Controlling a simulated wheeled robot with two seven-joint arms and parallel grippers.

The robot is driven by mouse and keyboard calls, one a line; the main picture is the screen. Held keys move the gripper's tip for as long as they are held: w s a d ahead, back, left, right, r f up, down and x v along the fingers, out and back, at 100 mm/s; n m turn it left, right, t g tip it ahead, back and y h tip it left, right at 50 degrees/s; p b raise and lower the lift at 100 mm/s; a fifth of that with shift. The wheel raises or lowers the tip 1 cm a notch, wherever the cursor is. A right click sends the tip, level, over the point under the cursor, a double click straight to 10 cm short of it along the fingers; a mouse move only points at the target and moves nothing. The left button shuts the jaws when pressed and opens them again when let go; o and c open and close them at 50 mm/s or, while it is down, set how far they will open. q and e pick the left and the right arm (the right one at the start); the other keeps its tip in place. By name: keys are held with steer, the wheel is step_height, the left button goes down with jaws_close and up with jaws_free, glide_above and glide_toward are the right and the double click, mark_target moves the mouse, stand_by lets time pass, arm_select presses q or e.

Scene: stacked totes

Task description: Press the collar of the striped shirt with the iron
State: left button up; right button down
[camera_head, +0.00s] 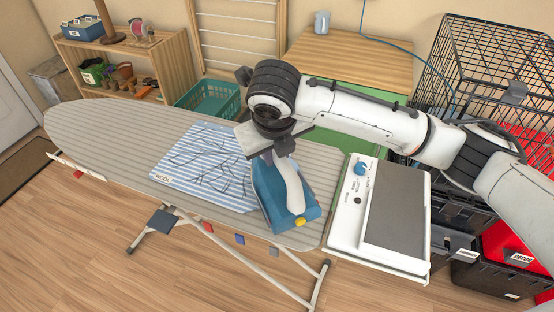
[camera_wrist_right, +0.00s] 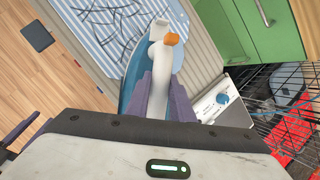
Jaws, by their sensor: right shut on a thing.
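The blue iron (camera_head: 268,194) with a white handle stands over the right end of the ironing board, beside and partly over the shirt's right edge. The blue-and-white striped shirt (camera_head: 196,160) lies flat on the grey striped board (camera_head: 100,122), with dark crease lines on it and a "WOOL" label at its near left corner. My right gripper (camera_head: 282,158) is shut on the iron's handle; the handle (camera_wrist_right: 160,92) also shows between the fingers in the right wrist view. Whether the soleplate touches the cloth is hidden. I cannot make out the collar.
A white iron station (camera_head: 345,215) with a grey plate and blue knob joins the board's right end. Black wire crates (camera_head: 490,60) and dark bins stand at the right. A green basket (camera_head: 208,100) and wooden shelf (camera_head: 178,50) are behind. The board's left half is clear.

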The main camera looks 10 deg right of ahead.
steer(key=shift+w+r, duration=0.1)
steer(key=shift+r, duration=2.35)
